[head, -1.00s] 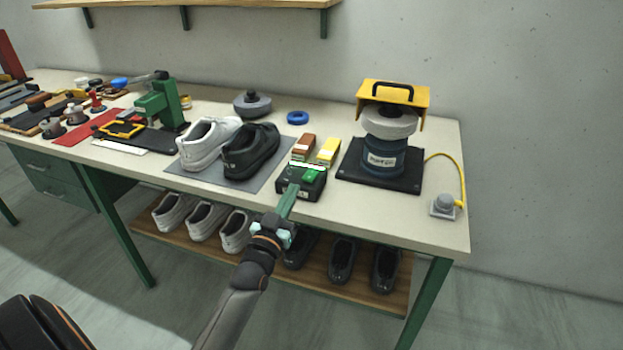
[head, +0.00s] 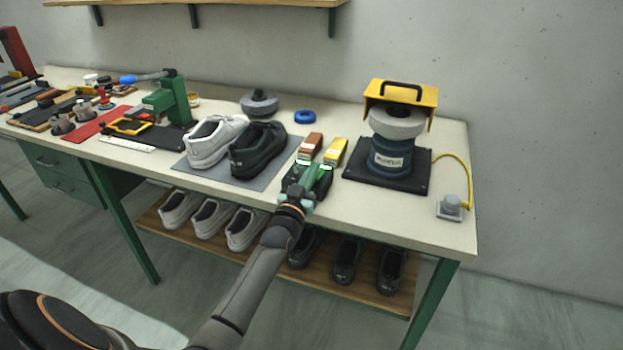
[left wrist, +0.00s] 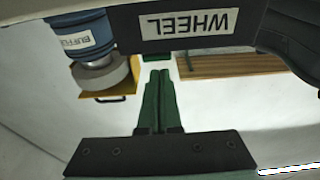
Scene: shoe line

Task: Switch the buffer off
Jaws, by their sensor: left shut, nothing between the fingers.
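The buffer (head: 390,160) stands at the right of the bench, a blue drum with a grey wheel (head: 398,122) under a yellow hood (head: 402,92). A black switch box (head: 326,187) with a green top part sits near the bench's front edge. In the left wrist view a black box with a "WHEEL" label (left wrist: 190,26) shows upside down, and the buffer (left wrist: 80,35) is at upper left. My left gripper (head: 304,176), green-fingered, is shut and empty over the switch box and partly hides it. Its fingertips (left wrist: 158,74) show too. I cannot tell whether they touch the box.
A brown block (head: 311,147) and a yellow block (head: 335,152) lie just behind the box. A white shoe (head: 212,143) and a black shoe (head: 258,150) stand left on a grey mat. A yellow cable runs from the buffer to a grey socket (head: 450,206).

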